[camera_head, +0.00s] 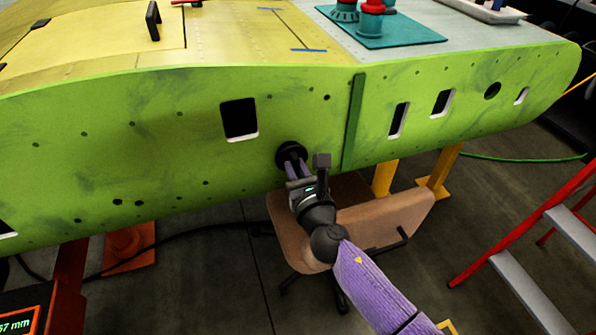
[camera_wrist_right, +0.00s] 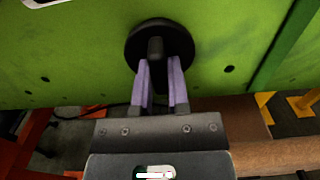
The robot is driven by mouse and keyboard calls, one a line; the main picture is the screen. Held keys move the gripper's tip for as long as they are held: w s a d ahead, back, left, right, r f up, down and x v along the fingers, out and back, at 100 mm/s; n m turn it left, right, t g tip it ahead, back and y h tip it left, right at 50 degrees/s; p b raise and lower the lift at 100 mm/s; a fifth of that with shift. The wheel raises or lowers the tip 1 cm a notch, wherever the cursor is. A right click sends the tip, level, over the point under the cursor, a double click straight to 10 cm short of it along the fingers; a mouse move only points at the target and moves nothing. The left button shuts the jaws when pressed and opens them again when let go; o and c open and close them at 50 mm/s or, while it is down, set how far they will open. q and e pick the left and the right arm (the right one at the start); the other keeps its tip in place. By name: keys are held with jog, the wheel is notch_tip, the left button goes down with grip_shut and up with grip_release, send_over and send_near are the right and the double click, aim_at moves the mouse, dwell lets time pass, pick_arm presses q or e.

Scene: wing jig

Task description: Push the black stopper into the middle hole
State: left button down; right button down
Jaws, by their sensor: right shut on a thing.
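The black stopper (camera_head: 291,153) is a round disc with a grip knob, against the green panel (camera_head: 190,130) of the wing. It shows larger in the right wrist view (camera_wrist_right: 143,42). My right gripper (camera_head: 293,168) is shut on its knob; its purple fingers (camera_wrist_right: 161,72) stand on either side of it. The disc covers whatever hole lies behind it, and I cannot tell how deep it sits. My left gripper is not in view.
A brown padded seat (camera_head: 385,220) stands below; a red stepladder (camera_head: 520,240) is at right.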

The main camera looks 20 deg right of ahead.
jog(key=shift+w, duration=0.8)
jog(key=c, duration=0.5)
grip_release()
jog(key=shift+c, duration=0.2)
jog(key=s+p, duration=0.1)
jog(key=s, duration=0.9)
jog(key=shift+d, duration=0.15)
